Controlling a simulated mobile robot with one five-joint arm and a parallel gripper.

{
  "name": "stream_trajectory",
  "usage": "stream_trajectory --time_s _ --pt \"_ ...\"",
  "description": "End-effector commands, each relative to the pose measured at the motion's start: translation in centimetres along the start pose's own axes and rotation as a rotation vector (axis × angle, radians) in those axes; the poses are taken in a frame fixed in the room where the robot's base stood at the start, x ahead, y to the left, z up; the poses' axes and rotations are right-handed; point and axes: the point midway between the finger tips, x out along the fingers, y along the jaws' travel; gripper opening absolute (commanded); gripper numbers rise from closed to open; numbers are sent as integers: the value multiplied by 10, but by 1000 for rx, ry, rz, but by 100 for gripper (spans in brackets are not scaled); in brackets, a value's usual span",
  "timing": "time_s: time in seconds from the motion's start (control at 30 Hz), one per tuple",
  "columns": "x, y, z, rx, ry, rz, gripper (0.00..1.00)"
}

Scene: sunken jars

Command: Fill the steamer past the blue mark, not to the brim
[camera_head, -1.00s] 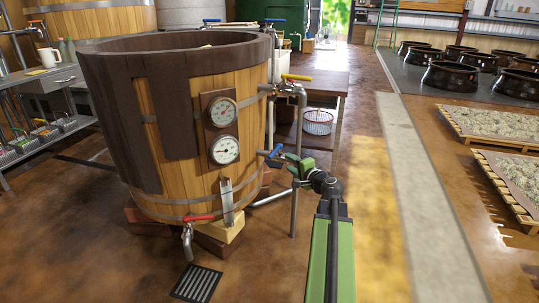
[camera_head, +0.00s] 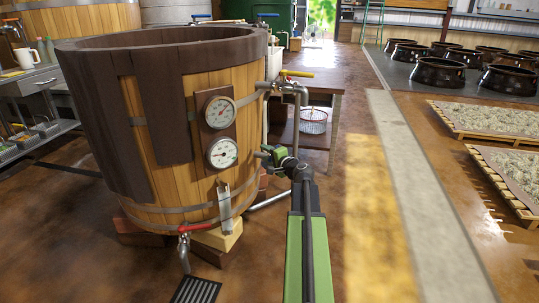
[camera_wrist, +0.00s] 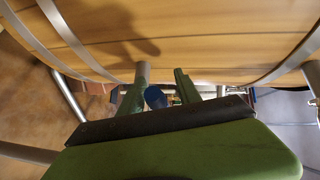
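The steamer is a big wooden tub (camera_head: 170,130) with a dark rim; its inside and water level are hidden from this angle. Two round dials (camera_head: 221,131) and an upright metal strip (camera_head: 225,207) are on its front; I cannot make out a blue mark. A yellow-handled valve (camera_head: 297,74) is on the pipe at its upper right. A red-handled drain valve (camera_head: 196,227) is low in front. My gripper (camera_head: 268,153) is beside the tub's right side. In the wrist view, its fingers (camera_wrist: 160,85) are apart, with a blue handle (camera_wrist: 155,97) showing between them; contact is unclear.
A floor grate (camera_head: 196,290) lies below the drain. A side table (camera_head: 318,82) with a wire basket (camera_head: 313,121) stands behind the pipe. A metal bench (camera_head: 40,80) is at the left. Dark jars (camera_head: 443,76) and pallets (camera_head: 490,119) are at the right; the floor between is clear.

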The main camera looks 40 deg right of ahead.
Motion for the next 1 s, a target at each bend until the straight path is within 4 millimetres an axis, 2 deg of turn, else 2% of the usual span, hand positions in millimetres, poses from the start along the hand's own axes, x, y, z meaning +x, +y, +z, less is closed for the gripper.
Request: stream_trajectory --time_s 0.03,0.3,1.0 --pt "-2 1 -4 1 5 1 33" --pt "-7 3 -16 3 19 2 0" --pt "-10 4 -24 6 33 2 0"
